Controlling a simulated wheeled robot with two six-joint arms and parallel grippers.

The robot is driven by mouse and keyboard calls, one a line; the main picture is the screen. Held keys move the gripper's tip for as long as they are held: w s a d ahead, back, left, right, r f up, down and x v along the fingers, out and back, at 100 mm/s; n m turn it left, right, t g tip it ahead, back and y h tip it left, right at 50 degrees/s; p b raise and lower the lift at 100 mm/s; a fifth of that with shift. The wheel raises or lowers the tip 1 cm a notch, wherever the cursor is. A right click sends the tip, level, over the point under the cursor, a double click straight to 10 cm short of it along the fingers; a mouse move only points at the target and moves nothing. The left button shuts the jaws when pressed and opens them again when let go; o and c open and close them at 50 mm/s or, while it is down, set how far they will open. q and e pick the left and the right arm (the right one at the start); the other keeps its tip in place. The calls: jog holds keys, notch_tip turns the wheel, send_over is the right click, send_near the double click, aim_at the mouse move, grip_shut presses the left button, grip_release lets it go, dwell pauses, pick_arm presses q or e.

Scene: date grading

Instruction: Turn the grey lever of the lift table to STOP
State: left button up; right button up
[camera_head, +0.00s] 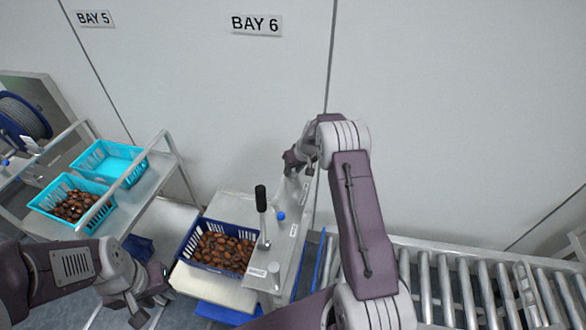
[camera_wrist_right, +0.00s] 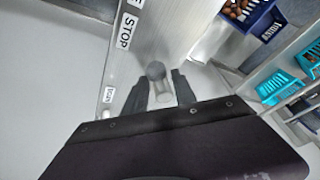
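The STOP label (camera_wrist_right: 124,31) is on the panel above and left of the lever. A second small label (camera_wrist_right: 109,95) lies lower left. In the head view my right gripper (camera_head: 298,168) is at the table's far end, and the lever is hidden. My left gripper (camera_head: 150,308) is open and empty at lower left.
A blue crate of dates (camera_head: 183,256) stands beside a black-handled lever (camera_head: 261,199). A cart (camera_head: 166,172) with two turquoise baskets is at left. A roller conveyor (camera_head: 444,290) runs at lower right. The wall (camera_head: 440,100) closes off the back.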

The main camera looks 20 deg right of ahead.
jog(key=shift+r, duration=0.2)
jog(key=b+v, duration=0.1)
jog(key=v, duration=0.8)
jog(key=shift+b, duration=0.4)
jog(key=shift+f, duration=0.1)
jog(key=s+a+f+b, duration=0.1)
jog(key=s+a, duration=0.2)
jog(key=s, duration=0.3)
jog(key=s+a+f+g+b, duration=0.1)
jog(key=s+a, duration=0.3)
jog(key=s, duration=0.3)
jog(key=s+a+f+g+b, duration=0.1)
jog(key=s+a, duration=0.2)
jog(key=s, duration=0.4)
jog(key=shift+s+a+f+h+b, duration=0.2)
jog(key=shift+a+f+h+b, duration=0.1)
jog(key=shift+f+h+b, duration=0.1)
jog(key=s+f+g, duration=0.1)
jog(key=s, duration=0.6)
jog(key=shift+s+a+f, duration=0.4)
jog(key=shift+a, duration=0.1)
